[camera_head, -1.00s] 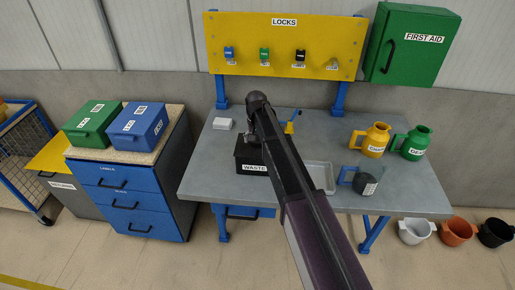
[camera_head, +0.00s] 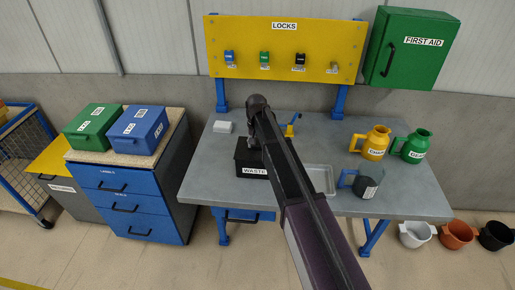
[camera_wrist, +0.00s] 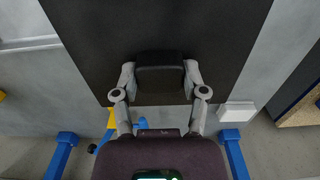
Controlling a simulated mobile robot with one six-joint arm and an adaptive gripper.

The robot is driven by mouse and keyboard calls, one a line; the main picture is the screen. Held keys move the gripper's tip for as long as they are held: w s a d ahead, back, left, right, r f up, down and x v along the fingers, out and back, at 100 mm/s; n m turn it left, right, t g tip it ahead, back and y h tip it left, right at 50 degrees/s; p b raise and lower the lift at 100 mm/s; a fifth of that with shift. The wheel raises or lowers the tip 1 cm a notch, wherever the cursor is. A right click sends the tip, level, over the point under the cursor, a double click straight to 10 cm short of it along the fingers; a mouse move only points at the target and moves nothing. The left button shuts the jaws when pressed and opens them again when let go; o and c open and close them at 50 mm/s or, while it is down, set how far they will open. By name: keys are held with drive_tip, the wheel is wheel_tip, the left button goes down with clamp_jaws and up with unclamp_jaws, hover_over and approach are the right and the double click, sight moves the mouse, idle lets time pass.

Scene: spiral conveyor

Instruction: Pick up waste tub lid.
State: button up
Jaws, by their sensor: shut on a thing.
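The black waste tub (camera_head: 252,171), with its white WASTE label, stands on the grey bench left of my arm. Its dark lid (camera_wrist: 225,45) fills the upper middle of the wrist view, with a raised black handle (camera_wrist: 160,76) on it. My gripper (camera_wrist: 160,72) has one finger on each side of this handle and is shut on it. In the head view my arm hides the gripper and part of the lid. I cannot tell whether the lid is clear of the tub.
A white block (camera_head: 223,127) lies left of the tub. A shallow tray (camera_head: 322,180), a dark mug-like container (camera_head: 367,187) and yellow (camera_head: 376,142) and green (camera_head: 413,147) jugs stand to the right. The yellow LOCKS board (camera_head: 284,62) is behind the bench (camera_head: 215,170).

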sight(257, 143)
drive_tip(key=shift+r, duration=0.2)
wheel_tip(257, 143, up, 3)
drive_tip(key=p, duration=0.3)
drive_tip(key=s+d+r+p, duration=0.1)
drive_tip(key=s+d+p, duration=0.1)
drive_tip(key=s+d, duration=0.6)
drive_tip(key=s, duration=0.5)
drive_tip(key=shift+s+d+r, duration=0.15)
drive_tip(key=shift+s+r, duration=0.15)
drive_tip(key=shift+f, duration=0.1)
